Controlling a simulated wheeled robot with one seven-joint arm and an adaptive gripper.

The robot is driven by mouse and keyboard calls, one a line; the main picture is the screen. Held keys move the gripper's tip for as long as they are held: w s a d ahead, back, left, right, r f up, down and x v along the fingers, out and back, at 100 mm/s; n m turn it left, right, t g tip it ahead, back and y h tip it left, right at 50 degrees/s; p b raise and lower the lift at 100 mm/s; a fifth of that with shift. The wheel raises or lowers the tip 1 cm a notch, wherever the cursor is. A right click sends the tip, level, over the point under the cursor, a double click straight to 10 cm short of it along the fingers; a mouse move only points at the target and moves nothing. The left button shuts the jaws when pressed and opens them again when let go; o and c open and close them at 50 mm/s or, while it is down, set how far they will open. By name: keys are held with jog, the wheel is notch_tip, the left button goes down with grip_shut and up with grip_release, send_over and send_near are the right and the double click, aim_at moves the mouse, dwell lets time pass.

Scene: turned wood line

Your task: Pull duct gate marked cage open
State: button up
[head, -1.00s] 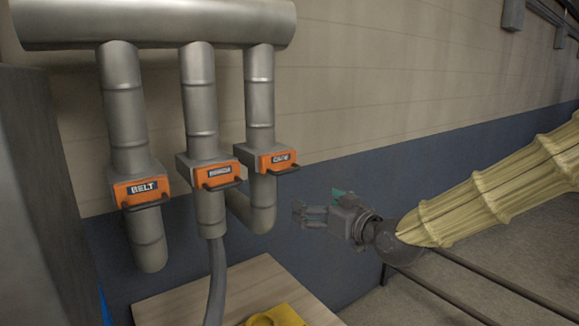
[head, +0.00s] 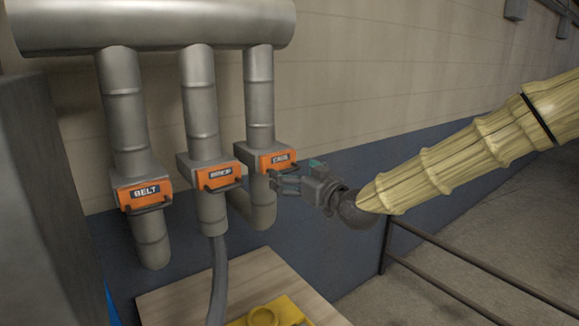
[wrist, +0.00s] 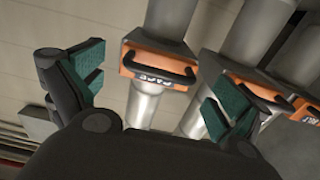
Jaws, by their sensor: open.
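The orange duct gate marked CAGE (head: 281,161) is the rightmost of the gates on the grey ducts. Its dark handle is mostly hidden behind my gripper in the head view. My gripper (head: 284,186) is open at the lower front of this gate. In the wrist view the CAGE gate (wrist: 152,83) shows with its dark bar handle (wrist: 160,63), which lies ahead between the two green-padded fingers of my gripper (wrist: 155,92). Nothing is between the pads. I cannot tell whether a finger touches the handle.
The orange gates marked BENCH (head: 219,174) and BELT (head: 145,192) sit to the left, each with a dark handle. A wooden table (head: 180,300) with a yellow object (head: 272,314) stands below. A dark rail (head: 450,262) runs at the right.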

aim_at(283, 163)
jog(key=shift+p+x, duration=0.3)
jog(key=shift+x, duration=0.75)
